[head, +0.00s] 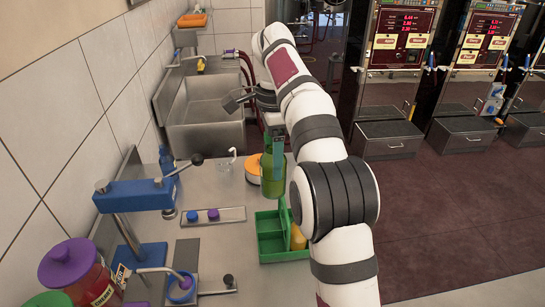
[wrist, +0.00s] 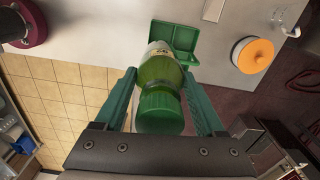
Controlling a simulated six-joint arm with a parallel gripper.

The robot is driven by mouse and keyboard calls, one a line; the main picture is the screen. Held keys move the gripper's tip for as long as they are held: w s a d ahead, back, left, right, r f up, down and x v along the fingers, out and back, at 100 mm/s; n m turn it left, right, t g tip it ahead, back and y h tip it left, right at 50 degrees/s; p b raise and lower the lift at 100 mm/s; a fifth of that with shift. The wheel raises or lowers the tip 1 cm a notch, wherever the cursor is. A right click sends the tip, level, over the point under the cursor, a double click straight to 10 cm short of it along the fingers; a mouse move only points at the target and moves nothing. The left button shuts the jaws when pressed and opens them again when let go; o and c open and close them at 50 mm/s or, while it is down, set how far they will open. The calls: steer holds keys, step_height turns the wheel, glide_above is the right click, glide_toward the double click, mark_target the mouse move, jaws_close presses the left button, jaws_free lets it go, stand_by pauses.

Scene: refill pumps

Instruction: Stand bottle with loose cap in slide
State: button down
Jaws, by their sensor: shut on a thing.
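A green bottle (head: 272,172) with a ribbed green cap hangs upright in my gripper (head: 274,143), above the right part of the steel counter. In the wrist view the bottle (wrist: 158,68) lies between the two green fingers, its cap (wrist: 160,112) toward the camera and a pale label farther down. My gripper (wrist: 163,80) is shut on the bottle. I cannot tell how tightly the cap sits. At the front left, a metal strip carries a blue ring-shaped holder (head: 181,289) and a dark knob (head: 228,281); this may be the slide.
A blue lever press (head: 137,195) stands at the left. A plate (head: 233,215) with a blue and a purple cap lies mid-counter. A green divided tray (head: 268,222) holds a yellow item (head: 298,237). An orange-lidded tub (head: 253,168), a clear cup (head: 225,164) and red jar (head: 82,277) stand nearby.

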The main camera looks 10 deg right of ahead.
steer(key=shift+s+d+r+n, duration=0.25)
steer(key=shift+s+n, duration=0.15)
steer(key=shift+n, duration=0.3)
steer(key=s+d+n, duration=0.1)
steer(key=s+n, duration=0.6)
steer(key=n, duration=0.5)
steer(key=a+f+m, duration=0.2)
steer(key=a+f, duration=0.8)
steer(key=a, duration=0.3)
steer(key=s+a+f+m, duration=0.1)
steer(key=a+f+m, duration=0.2)
steer(key=a+f, duration=0.7)
steer(key=shift+s+a, duration=0.2)
steer(key=shift+a, duration=1.55)
steer(key=shift+f, duration=0.2)
steer(key=shift+f, duration=0.75)
